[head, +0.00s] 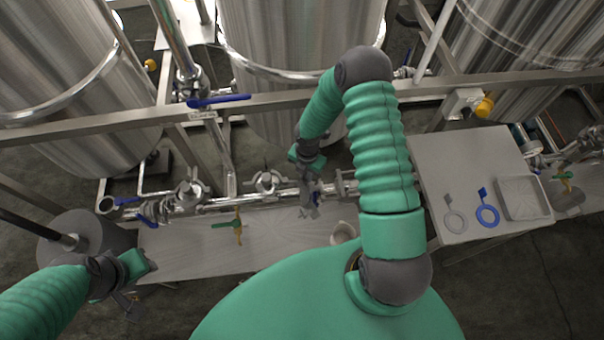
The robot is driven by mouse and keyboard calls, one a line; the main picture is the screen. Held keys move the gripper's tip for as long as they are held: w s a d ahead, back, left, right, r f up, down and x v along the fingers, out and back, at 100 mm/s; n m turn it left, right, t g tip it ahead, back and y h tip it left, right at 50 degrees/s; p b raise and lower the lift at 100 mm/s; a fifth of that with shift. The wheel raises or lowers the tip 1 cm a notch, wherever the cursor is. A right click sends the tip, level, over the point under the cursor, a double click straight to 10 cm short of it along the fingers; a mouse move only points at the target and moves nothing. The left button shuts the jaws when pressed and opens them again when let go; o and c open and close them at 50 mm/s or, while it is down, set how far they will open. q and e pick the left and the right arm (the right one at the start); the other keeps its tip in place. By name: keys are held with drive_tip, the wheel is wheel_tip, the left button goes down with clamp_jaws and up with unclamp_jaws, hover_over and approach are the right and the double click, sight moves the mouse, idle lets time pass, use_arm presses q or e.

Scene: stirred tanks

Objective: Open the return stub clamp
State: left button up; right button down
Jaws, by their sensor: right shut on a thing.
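My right gripper (312,201) reaches down to the steel pipe run in the middle of the head view. It is shut on a small grey metal part at the pipe, which looks like a clamp; the fingers and wrist partly hide it. Other clamp-like fittings sit on the same pipe to the left: one (266,183) near the middle and one (189,194) further left. Which of these is the return stub clamp is not marked. My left gripper (130,299) is at the lower left, away from the pipes; its fingers are too small and dark to read.
Large steel tanks (290,40) stand behind a horizontal frame rail with a blue-handled valve (218,101). A bench (190,255) below the pipe holds a green-and-yellow part (237,225). A right-hand table (455,165) carries a grey ring, a blue ring (487,215) and a tray (523,220).

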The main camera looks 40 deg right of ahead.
idle(0.4)
drive_tip(key=c, duration=1.4)
unclamp_jaws()
drive_tip(key=shift+c, duration=0.2)
wheel_tip(320, 180, up, 17)
drive_tip(key=shift+f, duration=0.15)
